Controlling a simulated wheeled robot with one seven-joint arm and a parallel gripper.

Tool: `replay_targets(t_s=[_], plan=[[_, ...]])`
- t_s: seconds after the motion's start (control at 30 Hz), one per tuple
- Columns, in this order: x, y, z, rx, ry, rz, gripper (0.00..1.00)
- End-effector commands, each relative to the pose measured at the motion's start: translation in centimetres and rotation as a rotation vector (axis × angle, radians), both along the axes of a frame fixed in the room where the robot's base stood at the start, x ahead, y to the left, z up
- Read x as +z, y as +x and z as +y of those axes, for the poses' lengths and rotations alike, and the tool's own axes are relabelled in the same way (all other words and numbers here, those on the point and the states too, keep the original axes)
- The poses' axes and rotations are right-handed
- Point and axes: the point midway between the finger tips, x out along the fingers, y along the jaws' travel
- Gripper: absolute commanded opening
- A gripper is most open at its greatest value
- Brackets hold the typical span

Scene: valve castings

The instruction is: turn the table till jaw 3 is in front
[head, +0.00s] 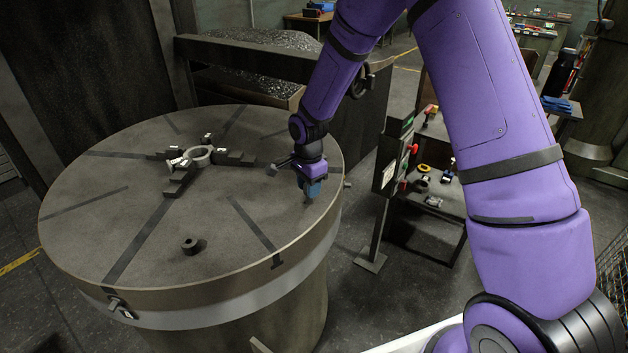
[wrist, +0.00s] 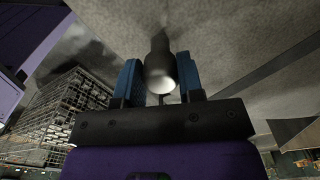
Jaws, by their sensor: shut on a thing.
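The round table (head: 90,235) is a wide grey disc with dark radial slots. Stepped dark jaws (head: 236,158) with small white tags stand around a grey ring casting (head: 198,157) at its middle. The tag numbers are too small to read, so I cannot tell which jaw is 3. My gripper (head: 309,196) points down at the table's right side, near the rim. In the wrist view its blue fingers (wrist: 160,85) are shut on a dark round peg (wrist: 158,50) with a pale end. The head view mostly hides this peg.
A dark block (head: 193,246) lies loose on the tabletop's near half. Short pegs stick out at the rim, at the front left (head: 117,305) and right (head: 347,184). A control box (head: 396,155) on a post stands close to the right, before a small bench (head: 440,200).

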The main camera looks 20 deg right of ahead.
Motion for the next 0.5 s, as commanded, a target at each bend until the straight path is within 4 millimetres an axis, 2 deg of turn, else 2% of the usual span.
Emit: replay_targets(t_s=[0.03,0.1,0.5], plan=[[-0.2,-1.4,1.7,-0.007,0.003,0.015,0.0],[-0.2,-2.5,2.8,-0.041,0.002,0.017,0.0],[-0.3,-7.4,10.0,-0.242,-0.002,0.021,0.0]])
